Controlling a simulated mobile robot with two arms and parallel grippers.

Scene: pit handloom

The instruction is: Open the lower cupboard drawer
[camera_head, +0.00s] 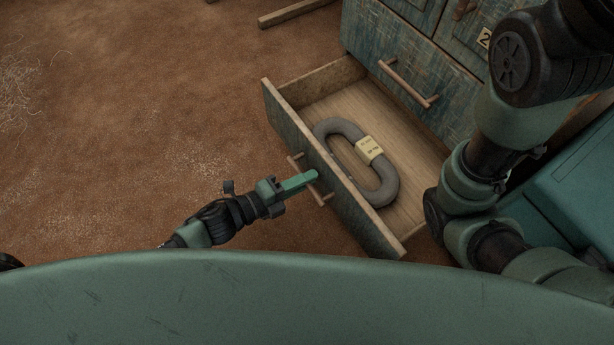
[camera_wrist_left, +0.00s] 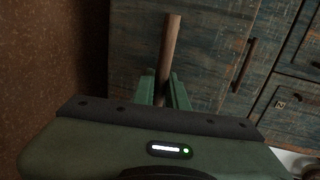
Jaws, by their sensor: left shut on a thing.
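The lower cupboard drawer (camera_head: 318,168) stands pulled well out from the blue-green worn cupboard (camera_head: 425,55) in the head view. Its inside shows, with a grey looped bundle (camera_head: 330,128) bearing a pale tag (camera_head: 370,149) lying on its wooden floor. My left gripper (camera_head: 314,176) is shut on the drawer's wooden bar handle (camera_head: 323,195). In the left wrist view the handle (camera_wrist_left: 170,45) runs up between the two green fingers (camera_wrist_left: 166,92), in front of the drawer face (camera_wrist_left: 205,50). My right arm shows at the right in the head view, but its gripper is not seen.
A closed drawer with its own bar handle (camera_head: 408,83) is above the open one. A teal box (camera_head: 570,190) stands at the right, beside my right arm. Brown earth floor (camera_head: 130,110) lies clear at the left, with pale loose fibres (camera_head: 15,85) at its far edge.

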